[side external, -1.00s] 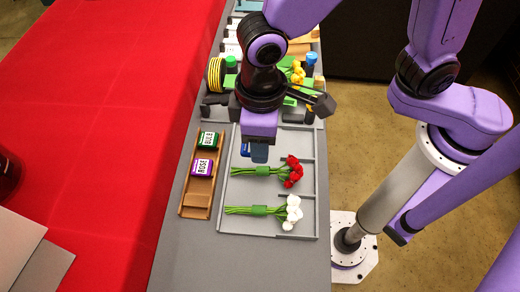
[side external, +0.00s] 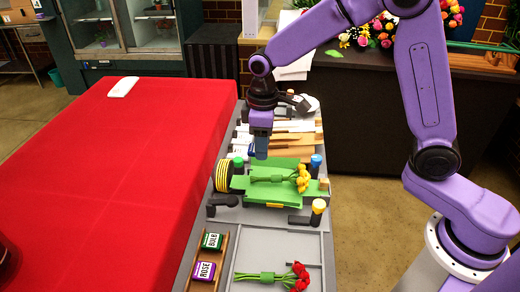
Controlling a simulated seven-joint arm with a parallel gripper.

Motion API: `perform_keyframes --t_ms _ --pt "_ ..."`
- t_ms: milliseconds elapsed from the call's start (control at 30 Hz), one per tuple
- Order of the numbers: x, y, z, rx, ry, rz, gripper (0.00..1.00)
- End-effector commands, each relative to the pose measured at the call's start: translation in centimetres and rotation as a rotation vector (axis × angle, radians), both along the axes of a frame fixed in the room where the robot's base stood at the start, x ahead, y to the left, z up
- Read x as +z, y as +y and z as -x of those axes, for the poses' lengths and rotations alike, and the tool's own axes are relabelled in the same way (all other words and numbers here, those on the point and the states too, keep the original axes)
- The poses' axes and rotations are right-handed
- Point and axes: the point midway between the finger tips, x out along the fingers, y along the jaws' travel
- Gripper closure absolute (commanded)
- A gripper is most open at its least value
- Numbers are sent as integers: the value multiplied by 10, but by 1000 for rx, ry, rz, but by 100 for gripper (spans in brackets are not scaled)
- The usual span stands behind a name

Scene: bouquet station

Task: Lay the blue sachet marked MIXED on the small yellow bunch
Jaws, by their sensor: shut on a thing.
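My gripper (side external: 261,152) points down above the left end of the green stand, over the stem side of the small yellow bunch (side external: 300,178). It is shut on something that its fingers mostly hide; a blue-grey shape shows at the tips. I cannot read any mark on it. The yellow bunch lies on its side on the green stand (side external: 238,184), stems to the left and yellow heads to the right. The gripper looks apart from the bunch, but the height of the gap is hard to tell.
A brown rack (side external: 221,256) holds a green BULB sachet (side external: 212,241) and a purple ROSE sachet (side external: 204,271). A red bunch (side external: 298,276) lies in a grey tray. Capped bottles (side external: 315,162) and a yellow-striped roll (side external: 223,176) flank the stand.

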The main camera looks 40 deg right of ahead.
Motion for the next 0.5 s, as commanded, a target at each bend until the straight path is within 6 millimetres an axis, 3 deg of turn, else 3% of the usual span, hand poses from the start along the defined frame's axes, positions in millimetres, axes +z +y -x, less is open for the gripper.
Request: perform_keyframes --t_ms 500 --pt "-43 0 1 0 2 2 83"
